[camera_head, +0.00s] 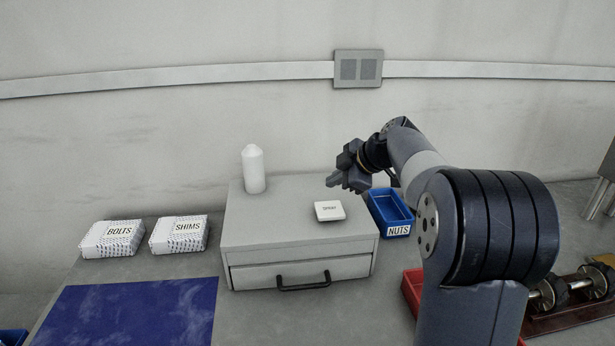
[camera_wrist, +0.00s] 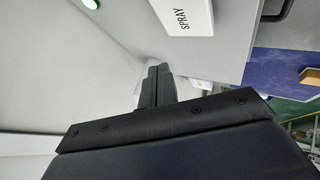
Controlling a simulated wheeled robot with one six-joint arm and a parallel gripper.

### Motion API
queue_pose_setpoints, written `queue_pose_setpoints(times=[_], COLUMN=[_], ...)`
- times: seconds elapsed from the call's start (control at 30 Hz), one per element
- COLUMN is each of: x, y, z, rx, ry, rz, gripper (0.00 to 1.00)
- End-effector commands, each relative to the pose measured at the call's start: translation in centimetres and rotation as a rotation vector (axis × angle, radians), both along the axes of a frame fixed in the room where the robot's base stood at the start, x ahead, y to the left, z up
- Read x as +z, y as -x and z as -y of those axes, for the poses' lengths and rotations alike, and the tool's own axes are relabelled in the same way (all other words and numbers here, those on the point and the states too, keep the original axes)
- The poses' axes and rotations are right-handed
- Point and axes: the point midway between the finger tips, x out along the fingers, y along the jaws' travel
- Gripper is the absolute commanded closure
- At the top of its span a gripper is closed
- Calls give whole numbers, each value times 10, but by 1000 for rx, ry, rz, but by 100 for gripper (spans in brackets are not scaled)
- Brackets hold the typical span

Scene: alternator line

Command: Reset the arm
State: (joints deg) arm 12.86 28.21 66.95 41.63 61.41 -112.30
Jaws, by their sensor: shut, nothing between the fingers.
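My gripper (camera_head: 333,182) is at the end of my bent arm, raised above the right part of the grey drawer cabinet. It points left in the head view. Its fingers (camera_wrist: 157,85) are together in the wrist view, with nothing between them. A white block labelled SPRAY (camera_wrist: 184,14) shows past the fingers in the wrist view. In the head view a small white labelled block (camera_head: 329,211) lies on the cabinet top, below the gripper and apart from it.
The grey cabinet (camera_head: 245,235) has a shut drawer with a black handle. A white bottle (camera_head: 253,170) stands on it. White boxes BOLTS (camera_head: 112,238) and SHIMS (camera_head: 179,234), a blue mat (camera_head: 130,312), a blue NUTS bin (camera_head: 391,214) and a red bin (camera_head: 411,287) surround it.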

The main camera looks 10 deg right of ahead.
Motion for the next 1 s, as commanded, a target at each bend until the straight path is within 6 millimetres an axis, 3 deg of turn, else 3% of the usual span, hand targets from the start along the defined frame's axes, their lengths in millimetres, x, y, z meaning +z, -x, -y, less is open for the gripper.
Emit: queue_pose_setpoints(times=[0.23, 0.3, 0.73, 1.0], x=[-29, -19, -18, 29], y=[0, 0, 1, 0], z=[0, 0, 0, 0], rx=[1, 0, -1, 1], ry=[-2, -2, -1, 1], rz=[-3, -2, -4, 2], gripper=[100, 100, 100, 100])
